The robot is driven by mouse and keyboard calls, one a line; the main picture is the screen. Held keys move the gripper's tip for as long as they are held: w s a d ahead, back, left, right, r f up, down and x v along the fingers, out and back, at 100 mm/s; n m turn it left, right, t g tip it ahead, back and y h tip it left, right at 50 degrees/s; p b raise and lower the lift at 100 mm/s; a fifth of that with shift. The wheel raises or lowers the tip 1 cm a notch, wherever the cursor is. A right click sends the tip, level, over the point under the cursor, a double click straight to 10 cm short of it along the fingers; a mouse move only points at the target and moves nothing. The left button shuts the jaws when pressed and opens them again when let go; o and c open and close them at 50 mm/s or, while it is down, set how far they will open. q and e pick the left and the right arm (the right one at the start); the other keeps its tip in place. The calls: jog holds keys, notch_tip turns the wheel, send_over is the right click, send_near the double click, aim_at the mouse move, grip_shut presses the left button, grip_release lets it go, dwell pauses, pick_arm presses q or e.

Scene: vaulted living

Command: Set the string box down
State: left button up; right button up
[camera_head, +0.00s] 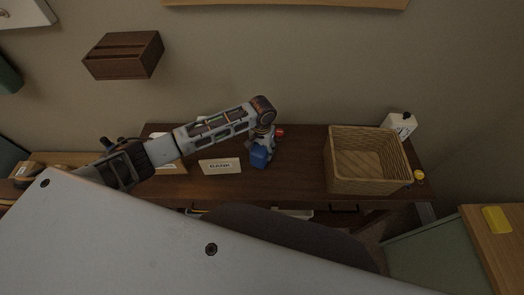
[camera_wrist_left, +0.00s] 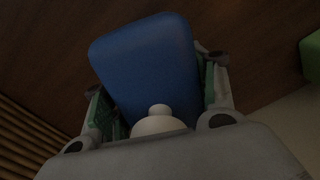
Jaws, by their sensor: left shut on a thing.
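My left gripper (camera_head: 263,142) is shut on a blue box (camera_head: 260,157) over the middle of the dark wooden desk (camera_head: 300,170). I take this blue box to be the string box. In the left wrist view the box (camera_wrist_left: 150,65) sits between the two fingers of the gripper (camera_wrist_left: 160,98), with a small white rounded piece (camera_wrist_left: 158,122) at its near end. I cannot tell whether the box touches the desk top. My right gripper is not in view.
A wicker basket (camera_head: 333,160) stands right of the box. A white lettered card (camera_head: 220,166) lies close on its left. A red item (camera_head: 280,132) is just behind. A white container (camera_head: 400,124) stands at the back right. Bare desk lies between box and basket.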

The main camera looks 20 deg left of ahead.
pick_arm(q)
jog(key=shift+c, duration=0.9)
jog(key=shift+r, duration=5)
